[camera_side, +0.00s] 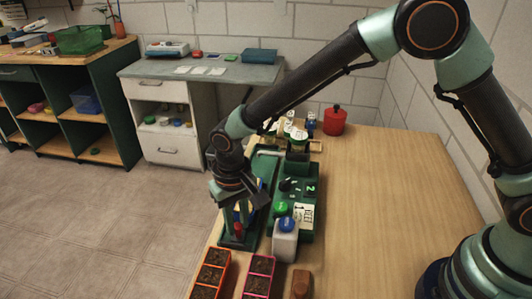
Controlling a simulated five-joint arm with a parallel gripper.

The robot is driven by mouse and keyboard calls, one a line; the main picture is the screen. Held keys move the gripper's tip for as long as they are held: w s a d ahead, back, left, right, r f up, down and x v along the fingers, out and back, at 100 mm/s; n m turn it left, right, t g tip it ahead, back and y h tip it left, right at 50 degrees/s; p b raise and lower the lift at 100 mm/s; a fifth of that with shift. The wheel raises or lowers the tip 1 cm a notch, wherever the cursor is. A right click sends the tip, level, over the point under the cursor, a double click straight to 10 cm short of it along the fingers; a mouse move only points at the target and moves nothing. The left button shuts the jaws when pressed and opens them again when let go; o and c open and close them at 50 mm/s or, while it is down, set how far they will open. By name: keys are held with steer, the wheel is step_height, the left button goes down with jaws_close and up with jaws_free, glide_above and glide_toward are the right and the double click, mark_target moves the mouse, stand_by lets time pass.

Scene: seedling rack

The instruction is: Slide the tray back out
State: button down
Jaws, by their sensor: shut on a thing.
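My gripper (241,216) points down at the near end of a long, dark green tray-like base (236,242), left of the numbered green unit. Its jaws are shut on a small part there, with red, blue and yellow showing around the fingers. The fingers and wrist hide most of that part, so I cannot tell its shape or whether it is fixed to the base. An orange tray (223,257) with soil-filled cells lies in front, and a pink tray (271,261) with soil lies to its right.
The green unit (309,225) bears labels and a green button. A grey bottle with a blue cap (286,241) stands close to my gripper's right. Several jars and a red canister (334,121) stand at the back. The wooden bench (390,200) is clear to the right.

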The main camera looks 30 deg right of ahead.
steer(key=shift+s+a, duration=0.15)
steer(key=shift+a, duration=0.1)
steer(key=c, duration=0.7)
jaws_free()
steer(key=shift+d, duration=0.1)
step_height(320, 180, up, 12)
steer(key=shift+r, duration=0.1)
steer(key=s+d+r+t, duration=0.1)
steer(key=d+r, duration=0.3)
steer(key=d, duration=0.3)
steer(key=d+r+t, duration=0.1)
steer(key=d+r, duration=0.3)
steer(key=d, duration=0.2)
steer(key=s+d+t, duration=0.1)
steer(key=s+d, duration=0.1)
steer(key=d, duration=0.2)
steer(key=s+d+t, duration=0.1)
steer(key=s+d, duration=0.2)
steer(key=d, duration=0.1)
steer(key=s+d+r+t, duration=0.1)
steer(key=s+d, duration=0.2)
steer(key=d, duration=0.2)
steer(key=shift+s+d+r+t, duration=0.1)
steer(key=shift+s+t, duration=0.1)
steer(key=shift+t, duration=0.1)
